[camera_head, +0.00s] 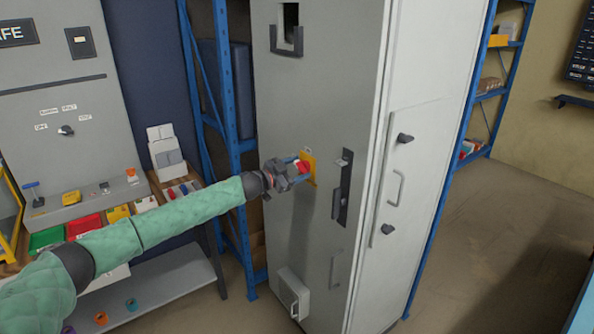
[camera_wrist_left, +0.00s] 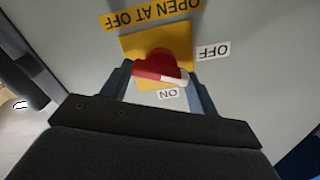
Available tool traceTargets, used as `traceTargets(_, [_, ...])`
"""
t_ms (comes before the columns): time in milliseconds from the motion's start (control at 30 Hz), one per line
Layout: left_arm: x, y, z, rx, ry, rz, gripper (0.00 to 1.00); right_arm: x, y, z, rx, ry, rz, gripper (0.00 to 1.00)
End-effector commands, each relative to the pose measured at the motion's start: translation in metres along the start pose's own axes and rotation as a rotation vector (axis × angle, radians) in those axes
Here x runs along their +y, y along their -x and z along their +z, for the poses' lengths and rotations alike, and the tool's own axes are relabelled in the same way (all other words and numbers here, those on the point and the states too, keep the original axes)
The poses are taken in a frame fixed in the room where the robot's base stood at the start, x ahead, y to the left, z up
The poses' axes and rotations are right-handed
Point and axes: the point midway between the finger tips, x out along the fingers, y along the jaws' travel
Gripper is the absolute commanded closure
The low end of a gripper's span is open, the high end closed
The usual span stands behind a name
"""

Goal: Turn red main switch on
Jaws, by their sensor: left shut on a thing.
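The red main switch (camera_head: 303,166) sits on a yellow plate (camera_head: 311,164) on the front of the tall grey cabinet (camera_head: 275,130). In the left wrist view the red switch (camera_wrist_left: 160,66) is on its yellow plate (camera_wrist_left: 135,45), with an "OFF" label (camera_wrist_left: 213,51) and an "ON" label (camera_wrist_left: 168,95) beside it. The switch handle has a white tip that lies between these two labels. My left gripper (camera_head: 297,170) is shut on the red switch, a finger on each side of it. My right gripper is not in view.
A black latch handle (camera_head: 342,188) is on the cabinet front, right of the switch. A small grey box (camera_head: 293,293) juts from the cabinet low down. A blue shelf frame (camera_head: 232,150) stands close left of the cabinet. Colored bins (camera_head: 84,225) are farther left.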

Motion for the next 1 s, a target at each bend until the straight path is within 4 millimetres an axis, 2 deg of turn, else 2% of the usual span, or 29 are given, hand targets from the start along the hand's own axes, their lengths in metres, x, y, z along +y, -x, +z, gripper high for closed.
traceTargets(167, [0.002,0.0,0.001,0.0,-0.168,0.0,0.63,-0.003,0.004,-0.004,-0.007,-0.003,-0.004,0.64])
traceTargets(400, [0.003,0.0,0.002,0.001,-0.397,0.0,0.63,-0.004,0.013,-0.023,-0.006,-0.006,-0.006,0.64])
traceTargets(567, [0.004,0.0,0.003,0.0,-0.548,0.0,0.63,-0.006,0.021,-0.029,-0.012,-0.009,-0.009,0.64])
traceTargets(667, [0.004,0.0,0.003,0.0,-0.643,0.0,0.63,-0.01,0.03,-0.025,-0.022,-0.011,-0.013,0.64])
traceTargets(1000, [0.005,0.0,0.004,0.0,-0.93,0.0,0.63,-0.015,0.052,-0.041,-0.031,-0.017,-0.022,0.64])
